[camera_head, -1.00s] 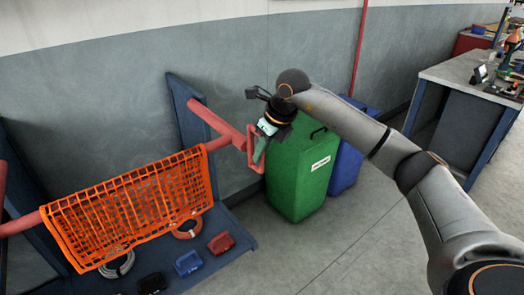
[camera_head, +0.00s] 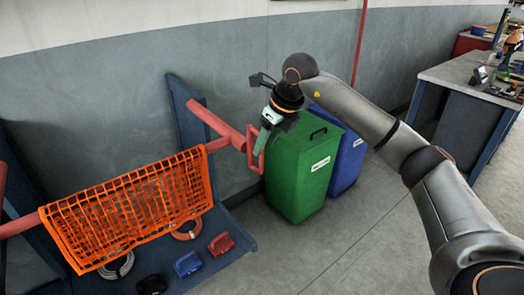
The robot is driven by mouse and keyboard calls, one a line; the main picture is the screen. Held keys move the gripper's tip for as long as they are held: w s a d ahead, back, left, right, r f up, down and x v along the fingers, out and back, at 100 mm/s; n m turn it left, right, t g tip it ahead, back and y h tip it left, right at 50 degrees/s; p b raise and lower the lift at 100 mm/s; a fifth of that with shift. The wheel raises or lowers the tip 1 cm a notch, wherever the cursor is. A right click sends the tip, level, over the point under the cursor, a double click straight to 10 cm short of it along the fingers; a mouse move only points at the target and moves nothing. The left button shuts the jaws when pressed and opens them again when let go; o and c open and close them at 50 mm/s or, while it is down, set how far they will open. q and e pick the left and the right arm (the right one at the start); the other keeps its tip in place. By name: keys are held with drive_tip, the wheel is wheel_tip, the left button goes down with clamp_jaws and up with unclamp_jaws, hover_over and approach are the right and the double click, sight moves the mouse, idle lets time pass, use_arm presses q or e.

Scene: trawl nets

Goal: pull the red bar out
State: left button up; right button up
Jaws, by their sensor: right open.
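The red bar (camera_head: 219,144) runs across the blue rack, with an orange net (camera_head: 135,208) draped over it. A red rectangular handle (camera_head: 252,149) is at the bar's right end. My right gripper (camera_head: 262,145) is at this handle, pointing down, with its fingers overlapping the frame in the picture. It is open. Whether it touches the handle cannot be told. My left gripper is not in view.
A green bin (camera_head: 303,172) and a blue bin (camera_head: 349,158) stand right of the handle. The rack's shelf (camera_head: 238,262) holds small cases and coiled hoses. A workbench (camera_head: 468,90) stands at the far right. Grey floor in front is free.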

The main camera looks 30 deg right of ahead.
drive_tip(key=v, duration=0.9)
drive_tip(key=shift+f, duration=0.1)
